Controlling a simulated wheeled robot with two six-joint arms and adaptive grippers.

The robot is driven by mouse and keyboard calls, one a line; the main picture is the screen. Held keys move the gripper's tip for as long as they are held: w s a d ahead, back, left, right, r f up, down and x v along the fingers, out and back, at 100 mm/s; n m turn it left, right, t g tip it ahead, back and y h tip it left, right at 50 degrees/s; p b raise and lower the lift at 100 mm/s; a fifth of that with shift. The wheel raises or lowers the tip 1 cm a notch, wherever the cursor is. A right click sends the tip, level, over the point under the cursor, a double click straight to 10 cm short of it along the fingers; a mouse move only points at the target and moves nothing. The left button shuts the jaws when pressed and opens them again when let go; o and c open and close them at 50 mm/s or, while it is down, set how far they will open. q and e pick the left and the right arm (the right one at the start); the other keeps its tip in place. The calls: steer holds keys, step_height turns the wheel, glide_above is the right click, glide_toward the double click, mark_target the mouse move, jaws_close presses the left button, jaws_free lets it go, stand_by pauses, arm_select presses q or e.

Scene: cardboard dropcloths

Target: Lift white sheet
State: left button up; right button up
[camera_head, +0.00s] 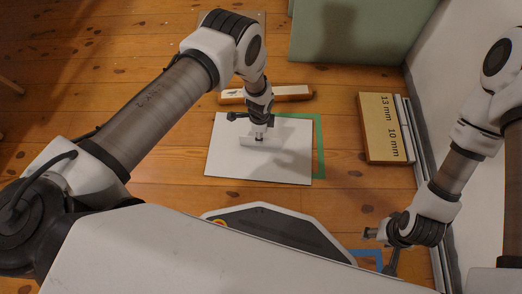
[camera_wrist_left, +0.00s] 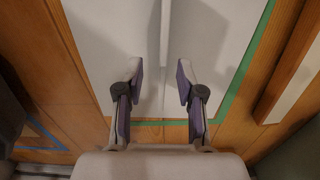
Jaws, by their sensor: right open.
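The white sheet (camera_head: 230,160) lies flat on the wooden floor in the head view. A thin pale raised strip (camera_wrist_left: 165,35) shows on it in the left wrist view. My left gripper (camera_head: 258,138) points down over the middle of the sheet, close to the strip. In the left wrist view (camera_wrist_left: 162,82) its two fingers are apart, one on each side of the strip's line. Whether they touch the sheet I cannot tell. My right gripper (camera_head: 380,233) is open and empty at the lower right, away from the sheet.
Green tape (camera_head: 319,145) runs along the sheet's right side. A wooden bar (camera_head: 290,93) lies behind it. A tan box marked 13 mm and 10 mm (camera_head: 378,125) lies by the right wall. A green panel (camera_head: 350,35) stands at the back. Blue tape (camera_head: 370,256) marks the floor near my right gripper.

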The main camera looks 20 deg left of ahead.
mark_target(261, 146)
arm_select(q)
steer(key=f+b, duration=0.4)
steer(key=f, duration=0.2)
steer(key=shift+w+f, duration=0.1)
steer(key=shift+w, duration=0.1)
steer(key=shift+r, duration=0.2)
jaws_close()
steer(key=shift+r, duration=0.1)
